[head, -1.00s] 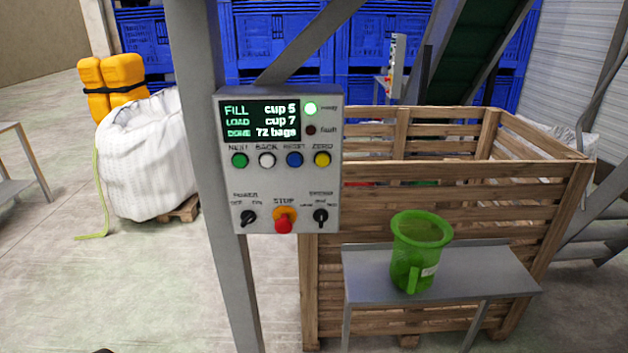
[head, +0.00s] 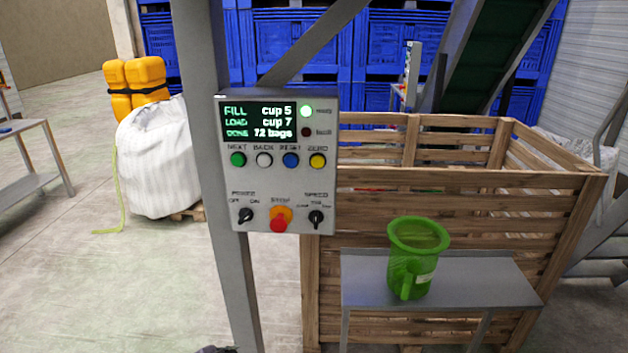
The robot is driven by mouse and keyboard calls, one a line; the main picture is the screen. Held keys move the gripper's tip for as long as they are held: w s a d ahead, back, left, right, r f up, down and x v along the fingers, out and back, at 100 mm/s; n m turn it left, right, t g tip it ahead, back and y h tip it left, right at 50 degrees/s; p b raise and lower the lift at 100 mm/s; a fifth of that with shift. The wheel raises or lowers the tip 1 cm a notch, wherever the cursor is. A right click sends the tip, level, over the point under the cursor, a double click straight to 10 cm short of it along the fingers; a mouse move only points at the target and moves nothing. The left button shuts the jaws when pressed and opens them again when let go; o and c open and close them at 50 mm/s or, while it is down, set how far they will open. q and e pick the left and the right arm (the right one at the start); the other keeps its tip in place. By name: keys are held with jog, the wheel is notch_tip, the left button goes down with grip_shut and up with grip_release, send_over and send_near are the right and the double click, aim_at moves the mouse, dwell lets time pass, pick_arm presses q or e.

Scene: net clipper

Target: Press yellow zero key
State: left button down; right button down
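The yellow ZERO key (head: 317,161) is a round button at the right end of a row of keys on a grey control panel (head: 262,184). To its left are the blue RESET key (head: 291,160), the white BACK key (head: 264,160) and the green NEXT key (head: 238,160). The screen (head: 258,122) reads FILL cup 5, LOAD cup 7, DONE 72 bags. Neither gripper is clearly seen, and nothing touches or covers the keys. A dark sliver shows at the bottom edge, too little to identify.
An orange and red STOP button (head: 280,219) sits between two black knobs low on the panel. The panel hangs on a grey post (head: 205,120). To its right are a wooden crate (head: 460,183) and a metal shelf (head: 480,280) bearing a green jug (head: 415,258).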

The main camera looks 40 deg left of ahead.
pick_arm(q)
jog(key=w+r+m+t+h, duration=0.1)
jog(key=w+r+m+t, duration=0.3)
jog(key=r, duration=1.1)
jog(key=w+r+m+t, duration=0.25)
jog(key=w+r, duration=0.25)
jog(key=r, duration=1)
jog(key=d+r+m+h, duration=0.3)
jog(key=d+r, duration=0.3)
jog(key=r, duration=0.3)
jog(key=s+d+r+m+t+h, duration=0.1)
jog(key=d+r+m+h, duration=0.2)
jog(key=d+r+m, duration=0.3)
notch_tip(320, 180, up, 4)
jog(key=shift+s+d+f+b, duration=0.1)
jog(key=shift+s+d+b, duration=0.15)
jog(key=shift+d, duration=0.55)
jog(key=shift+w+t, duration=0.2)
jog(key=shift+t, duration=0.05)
